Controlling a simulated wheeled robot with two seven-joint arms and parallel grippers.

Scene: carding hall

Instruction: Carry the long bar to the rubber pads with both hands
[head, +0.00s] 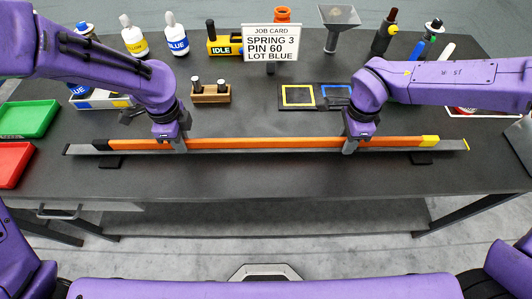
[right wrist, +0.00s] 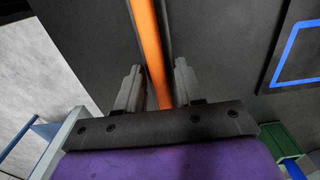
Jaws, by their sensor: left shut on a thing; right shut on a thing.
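The long bar (head: 260,143) is orange with a black left end and a yellow right end. It lies level across the front of the table, along a longer grey strip (head: 80,150). I cannot tell whether the two are one piece. My left gripper (head: 180,146) is shut on it left of the middle and my right gripper (head: 350,146) right of the middle. In the right wrist view the bar (right wrist: 150,50) passes between the right fingers (right wrist: 157,90). A black rubber pad (head: 110,162) shows under the left end, another (head: 421,158) under the right. Contact with them is unclear.
A job card sign (head: 271,43), a small wooden block with pegs (head: 210,93) and yellow and blue outlined squares (head: 298,95) stand behind the bar. Green (head: 28,118) and red (head: 12,163) trays lie at the left. The table front is clear.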

